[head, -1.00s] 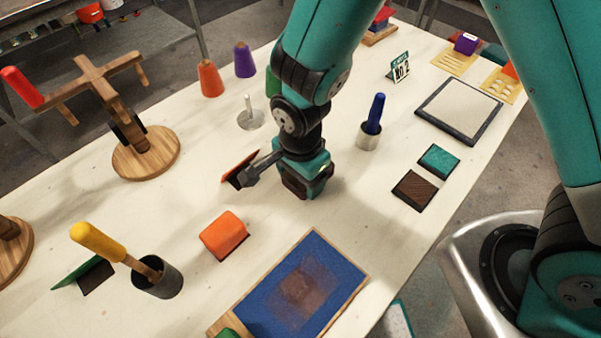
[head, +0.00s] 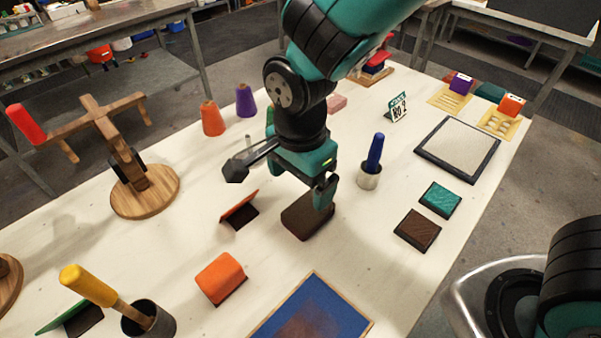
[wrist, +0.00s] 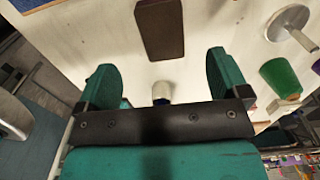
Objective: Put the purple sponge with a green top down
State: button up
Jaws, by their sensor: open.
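A dark brownish-purple block (head: 307,217) lies flat on the white table under my gripper. It also shows in the wrist view (wrist: 160,28), beyond the fingertips. It may be the sponge, but I cannot make out a green top on it. My gripper (head: 318,187) is open just above the block, its fingers pointing down. In the wrist view the two teal fingers (wrist: 160,75) are spread apart with nothing held between them. A small purple block (head: 461,83) sits on a yellow tray at the far right; no green top shows on it.
An orange block (head: 220,277) and a leaning orange-backed card (head: 240,208) lie to the left. Teal (head: 440,199) and brown (head: 417,230) pads lie right. Bare table surrounds the dark block.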

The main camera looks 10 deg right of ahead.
jog(key=s+d+r+n+y, duration=0.2)
jog(key=s+d+r+n, duration=0.2)
jog(key=n, duration=0.5)
jog(key=s+d+r+n+y, duration=0.2)
jog(key=s+d+r+n, duration=0.1)
jog(key=s+r+n, duration=0.4)
notch_tip(320, 180, up, 2)
jog(key=shift+d+n, duration=0.35)
jog(key=shift+n, duration=0.85)
jog(key=shift+w, duration=0.1)
